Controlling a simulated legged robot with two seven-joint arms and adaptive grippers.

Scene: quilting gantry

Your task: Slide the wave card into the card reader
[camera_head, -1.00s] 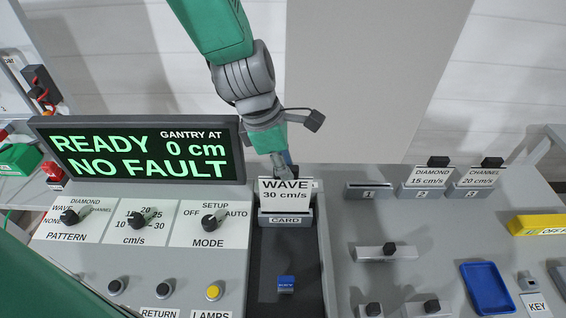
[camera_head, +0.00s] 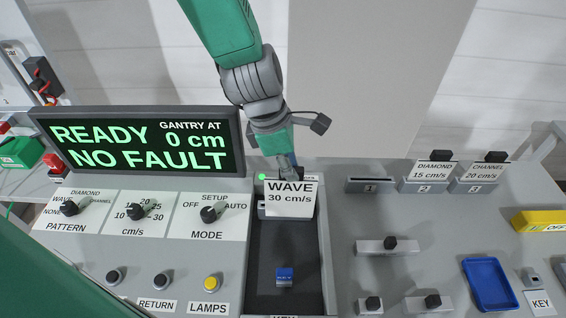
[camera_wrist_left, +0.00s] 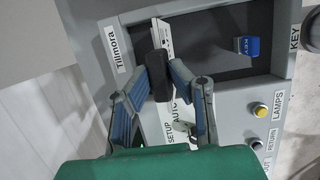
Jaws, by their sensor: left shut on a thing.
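The wave card (camera_head: 290,200) is a white card marked WAVE 30 cm/s with a dark grip at its top. My left gripper (camera_head: 287,168) is shut on that grip from above; the wrist view shows the fingers (camera_wrist_left: 161,77) on the black grip, with the white card edge-on. The card is upright, over the grey card reader (camera_head: 262,211), and covers most of it, including its label. The card's lower edge shows in front of the reader; I cannot tell the gap between them. My right gripper is not in view.
A green lamp (camera_head: 262,176) is lit behind the card. A dark recessed tray (camera_head: 262,255) holds a blue key block (camera_head: 285,276). The display (camera_head: 140,145) reads READY, NO FAULT. Diamond (camera_head: 430,170) and channel (camera_head: 486,171) cards stand in holders at right; holder 1 (camera_head: 370,185) is empty.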

